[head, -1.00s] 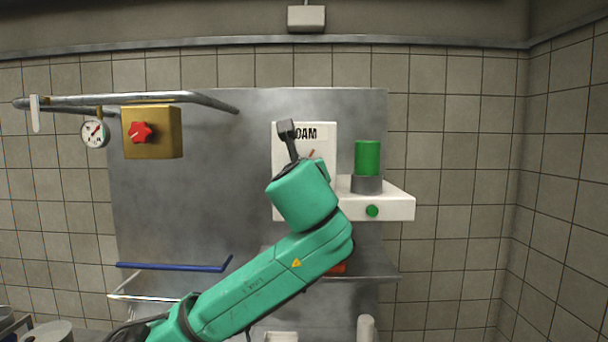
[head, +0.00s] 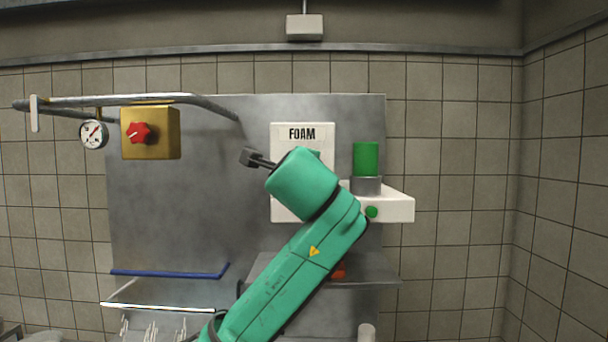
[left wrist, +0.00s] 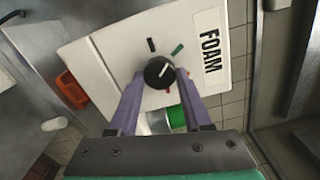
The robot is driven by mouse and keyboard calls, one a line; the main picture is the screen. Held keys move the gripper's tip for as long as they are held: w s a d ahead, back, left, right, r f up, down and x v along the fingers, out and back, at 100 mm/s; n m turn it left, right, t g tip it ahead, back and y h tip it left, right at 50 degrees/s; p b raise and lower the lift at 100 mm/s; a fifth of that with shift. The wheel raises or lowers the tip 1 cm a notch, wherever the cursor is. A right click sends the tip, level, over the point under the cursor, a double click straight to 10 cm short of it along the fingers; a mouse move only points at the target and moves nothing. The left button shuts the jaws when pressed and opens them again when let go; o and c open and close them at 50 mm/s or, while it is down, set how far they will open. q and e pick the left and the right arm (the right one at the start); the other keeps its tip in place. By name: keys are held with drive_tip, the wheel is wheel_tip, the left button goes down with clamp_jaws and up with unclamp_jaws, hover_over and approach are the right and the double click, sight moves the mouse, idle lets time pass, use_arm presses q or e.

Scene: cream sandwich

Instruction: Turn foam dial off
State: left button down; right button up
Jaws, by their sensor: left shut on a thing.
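The foam panel (head: 284,136) is a white box with a FOAM label on the back wall. Its round black dial (left wrist: 155,66) shows in the left wrist view. A white line on the dial points up and right in that view, toward the side of the green mark (left wrist: 178,49). A black mark (left wrist: 151,45) and a small red mark also lie around the dial. My left gripper (left wrist: 160,76) is shut on the dial, one purple finger on each side. In the head view my green wrist hides the dial and fingers. My right gripper is not in view.
A green cylinder (head: 366,158) stands in a grey collar on the white ledge (head: 398,204), right of my wrist. A green button (head: 371,212) is on the ledge's front. A brass box (head: 165,133) with a red knob and a gauge (head: 94,134) are at left.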

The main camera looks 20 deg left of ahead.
use_arm(q)
drive_tip(key=shift+n+b, duration=0.95)
drive_tip(key=shift+n, duration=3.75)
drive_tip(key=shift+c, duration=1.7)
unclamp_jaws()
